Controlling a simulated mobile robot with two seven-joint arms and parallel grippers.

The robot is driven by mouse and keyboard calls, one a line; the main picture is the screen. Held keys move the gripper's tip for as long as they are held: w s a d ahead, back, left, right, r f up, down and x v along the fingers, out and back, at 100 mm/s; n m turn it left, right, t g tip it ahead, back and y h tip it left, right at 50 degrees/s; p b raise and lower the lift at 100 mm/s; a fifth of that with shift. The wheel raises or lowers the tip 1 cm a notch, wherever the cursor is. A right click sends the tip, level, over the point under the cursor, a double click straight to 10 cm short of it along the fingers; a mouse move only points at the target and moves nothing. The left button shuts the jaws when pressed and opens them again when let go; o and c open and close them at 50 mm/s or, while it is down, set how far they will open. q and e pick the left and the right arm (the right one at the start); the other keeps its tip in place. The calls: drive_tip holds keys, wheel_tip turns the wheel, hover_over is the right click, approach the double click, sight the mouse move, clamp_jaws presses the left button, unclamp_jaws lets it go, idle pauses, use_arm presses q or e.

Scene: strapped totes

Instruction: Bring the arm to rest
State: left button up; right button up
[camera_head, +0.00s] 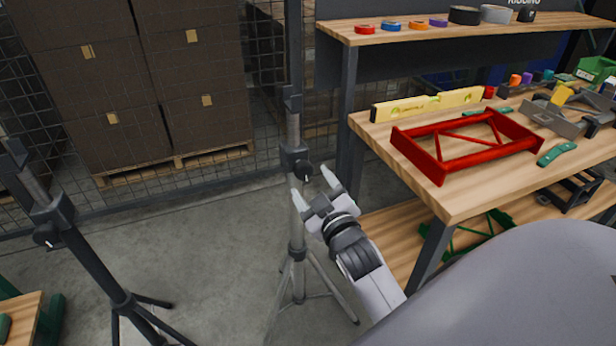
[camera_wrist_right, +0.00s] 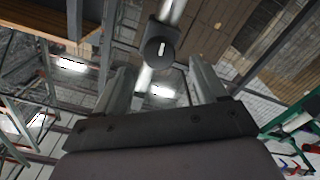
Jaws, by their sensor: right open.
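My right gripper (camera_head: 314,188) is open and empty in the head view. It is held in the air left of the workbench, in front of a grey tripod stand (camera_head: 296,250). In the right wrist view its two fingers (camera_wrist_right: 160,88) stand apart, with the stand's dark clamp knob (camera_wrist_right: 160,48) beyond them. I cannot tell whether the fingers touch the stand. My left gripper does not show in either view.
A wooden workbench (camera_head: 450,200) at right carries a red frame (camera_head: 470,145), a yellow level (camera_head: 428,104) and tools. A second tripod stand (camera_head: 85,245) is at left. Stacked cartons (camera_head: 110,80) stand behind a mesh fence. Grey floor is open between the stands.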

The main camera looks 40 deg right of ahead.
drive_tip(key=shift+v, duration=0.9)
drive_tip(key=shift+w, duration=0.1)
drive_tip(key=s+a+f+g+y+p, duration=0.3)
drive_tip(key=s+a+f, duration=0.3)
drive_tip(key=s, duration=0.3)
drive_tip(key=s+a+f+m+g+y+p, duration=0.1)
drive_tip(key=s+a+f+g+y+p, duration=0.2)
drive_tip(key=s, duration=0.6)
drive_tip(key=a+f+g+p, duration=0.1)
drive_tip(key=a+f+p, duration=0.1)
drive_tip(key=a, duration=0.1)
drive_tip(key=shift+f, duration=0.4)
